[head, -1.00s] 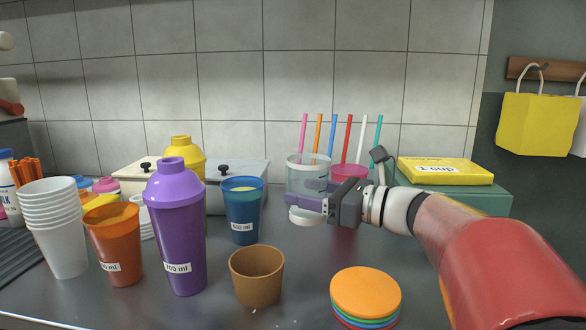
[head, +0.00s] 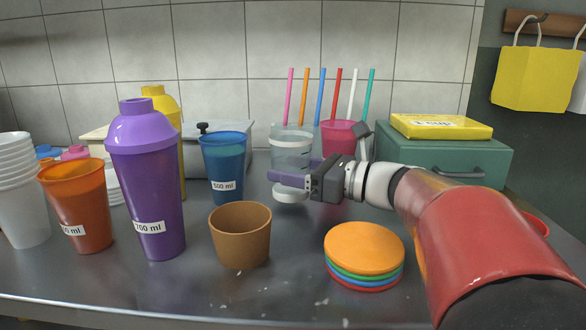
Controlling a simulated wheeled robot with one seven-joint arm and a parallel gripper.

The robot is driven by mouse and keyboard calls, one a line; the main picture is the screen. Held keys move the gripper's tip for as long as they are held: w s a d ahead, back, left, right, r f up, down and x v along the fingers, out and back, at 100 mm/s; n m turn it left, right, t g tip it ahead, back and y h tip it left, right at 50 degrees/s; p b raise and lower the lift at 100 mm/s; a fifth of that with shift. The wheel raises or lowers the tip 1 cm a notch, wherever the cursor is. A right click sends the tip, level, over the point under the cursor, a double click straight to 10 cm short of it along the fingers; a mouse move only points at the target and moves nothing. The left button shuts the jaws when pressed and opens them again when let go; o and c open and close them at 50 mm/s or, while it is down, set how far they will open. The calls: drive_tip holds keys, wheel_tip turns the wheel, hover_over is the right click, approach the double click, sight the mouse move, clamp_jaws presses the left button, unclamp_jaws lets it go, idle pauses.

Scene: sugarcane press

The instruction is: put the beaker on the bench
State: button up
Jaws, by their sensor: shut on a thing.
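The clear beaker (head: 291,145) is upright on the far side of the bench (head: 180,285), in front of the wall. My gripper (head: 290,181) comes from the right and is shut on the beaker's lower part. The jaws hide its middle, and its pale base (head: 289,193) shows below them. The base is very low over the bench or touching it; I cannot tell which.
A pink cup (head: 343,138) stands just right of the beaker, with coloured straws behind. A blue cup (head: 223,165) is to its left. A brown cup (head: 240,238) and stacked coloured discs (head: 364,248) are nearer. A teal box (head: 455,164) is at the right.

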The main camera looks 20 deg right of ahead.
drive_tip(key=shift+f+b, duration=0.4)
drive_tip(key=shift+f, duration=0.45)
drive_tip(key=o, duration=1.1)
drive_tip(key=shift+o, duration=0.2)
